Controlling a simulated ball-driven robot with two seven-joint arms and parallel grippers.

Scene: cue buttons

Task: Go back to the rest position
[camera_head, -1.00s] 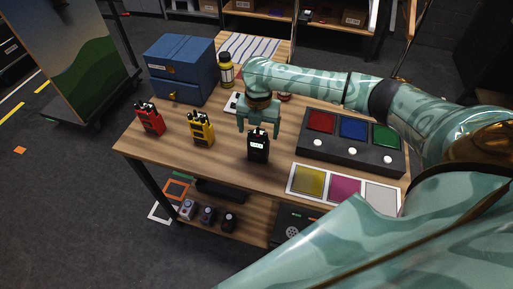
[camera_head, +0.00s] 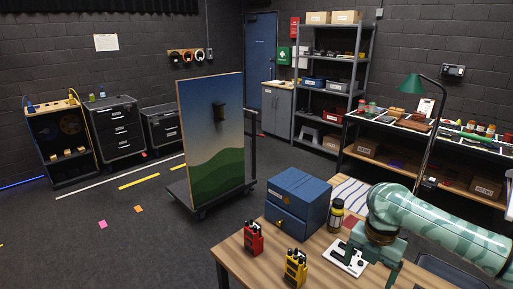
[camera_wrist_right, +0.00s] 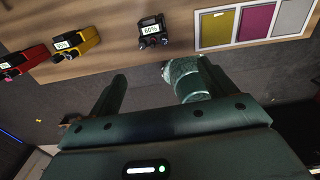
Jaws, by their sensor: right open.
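The red radio (camera_head: 253,238) and yellow radio (camera_head: 296,267) also show in the head view. My left gripper is out of view.
The table (camera_head: 232,256) carries a blue drawer box (camera_head: 297,200) and a yellow-black bottle (camera_head: 336,215). A panel with yellow, magenta and white squares (camera_wrist_right: 257,22) lies on it. A painted board (camera_head: 212,140) on a wheeled base stands behind. Floor at left is mostly open.

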